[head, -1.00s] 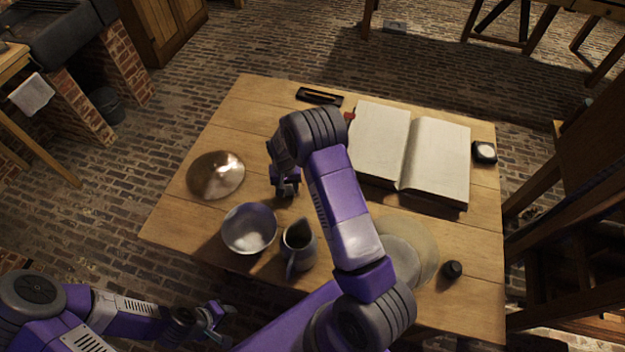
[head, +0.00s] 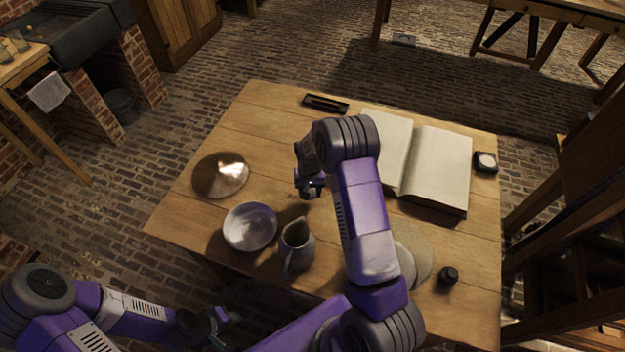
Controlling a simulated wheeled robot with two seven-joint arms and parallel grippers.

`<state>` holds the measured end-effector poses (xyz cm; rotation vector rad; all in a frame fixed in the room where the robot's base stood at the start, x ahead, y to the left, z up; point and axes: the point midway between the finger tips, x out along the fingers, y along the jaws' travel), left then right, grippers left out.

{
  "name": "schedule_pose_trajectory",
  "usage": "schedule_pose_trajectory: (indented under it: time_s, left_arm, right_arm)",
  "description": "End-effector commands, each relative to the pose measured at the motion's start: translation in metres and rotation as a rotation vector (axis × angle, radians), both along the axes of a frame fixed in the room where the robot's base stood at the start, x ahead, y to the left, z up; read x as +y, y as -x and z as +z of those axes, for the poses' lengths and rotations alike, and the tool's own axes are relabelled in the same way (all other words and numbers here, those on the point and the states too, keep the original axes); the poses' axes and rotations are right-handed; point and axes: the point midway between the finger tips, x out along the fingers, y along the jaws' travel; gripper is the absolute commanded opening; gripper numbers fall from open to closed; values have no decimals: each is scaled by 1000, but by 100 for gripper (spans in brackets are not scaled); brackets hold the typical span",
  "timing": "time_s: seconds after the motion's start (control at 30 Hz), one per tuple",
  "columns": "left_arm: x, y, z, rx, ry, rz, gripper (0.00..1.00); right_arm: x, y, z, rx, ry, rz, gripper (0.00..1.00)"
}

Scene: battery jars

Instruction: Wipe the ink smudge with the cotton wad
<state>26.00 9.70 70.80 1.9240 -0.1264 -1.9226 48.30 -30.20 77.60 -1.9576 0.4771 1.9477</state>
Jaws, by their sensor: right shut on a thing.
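My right gripper (head: 309,192) is low over the middle of the wooden table (head: 200,230), behind the pitcher and left of the open book. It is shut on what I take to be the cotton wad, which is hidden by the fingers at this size. I cannot make out the ink smudge; the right gripper and arm cover part of the tabletop. My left gripper (head: 224,326) is off the table's front edge at the lower left, apart from everything on it; its jaw opening is unclear.
A bowl (head: 250,227) and a pitcher (head: 297,247) stand close in front of my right gripper. A metal dish (head: 220,175) is at left. The open book (head: 440,165), a dark pen tray (head: 325,104), a small box (head: 485,162) and a dark jar (head: 448,276) also stand here.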

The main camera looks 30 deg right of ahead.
Motion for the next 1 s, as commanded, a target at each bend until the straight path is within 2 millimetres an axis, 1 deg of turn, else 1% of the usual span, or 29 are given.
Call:
schedule_pose_trajectory:
  time_s: [0.03,0.6,0.73,1.0]
  left_arm:
    - [0,0,6,-1,0,0,37]
    - [0,0,39,-1,0,0,37]
    - [0,0,41,-1,0,0,37]
    - [0,0,40,0,0,0,37]
  right_arm:
    - [0,1,6,4,0,0,24]
    - [0,1,55,4,0,0,24]
    - [0,2,58,5,-1,0,24]
    - [0,2,57,4,0,0,24]
